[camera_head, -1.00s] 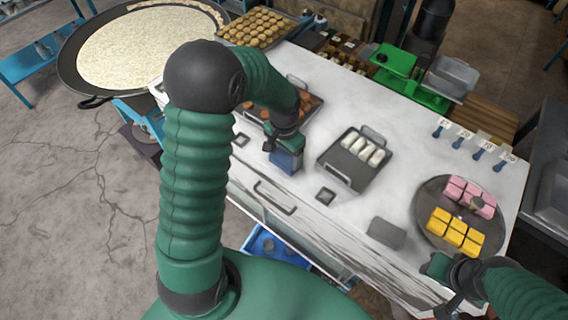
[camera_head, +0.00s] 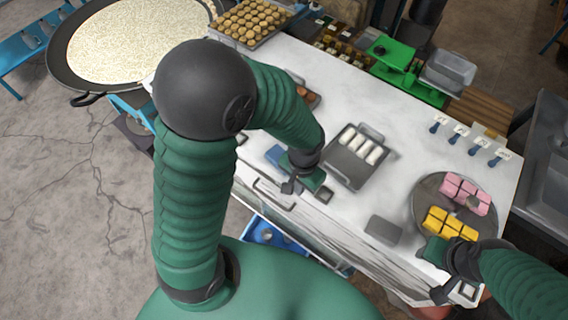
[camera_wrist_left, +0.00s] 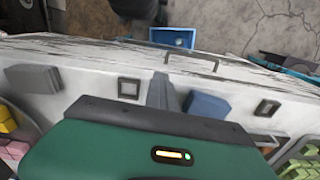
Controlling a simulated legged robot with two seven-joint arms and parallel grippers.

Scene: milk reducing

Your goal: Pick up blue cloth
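The blue cloth (camera_head: 275,155) looks like a small folded block. It lies on the white counter (camera_head: 400,190) near its front edge. In the left wrist view the cloth (camera_wrist_left: 207,106) lies just right of a grey finger-like part of my left gripper (camera_wrist_left: 160,92). In the head view my left gripper (camera_head: 291,186) is right of the cloth and nearer the front edge, not holding it. Its green body hides part of the cloth's surroundings, and its finger opening is unclear. My right gripper (camera_head: 441,292) is at the counter's front right corner, its opening also unclear.
A grey folded block (camera_head: 384,230) lies nearby. A tray with white rolls (camera_head: 336,172) stands right of the left gripper. A round plate (camera_head: 425,200) holds pink and yellow blocks. A drawer handle (camera_head: 272,194) projects from the front. A large round pan (camera_head: 70,75) is at left.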

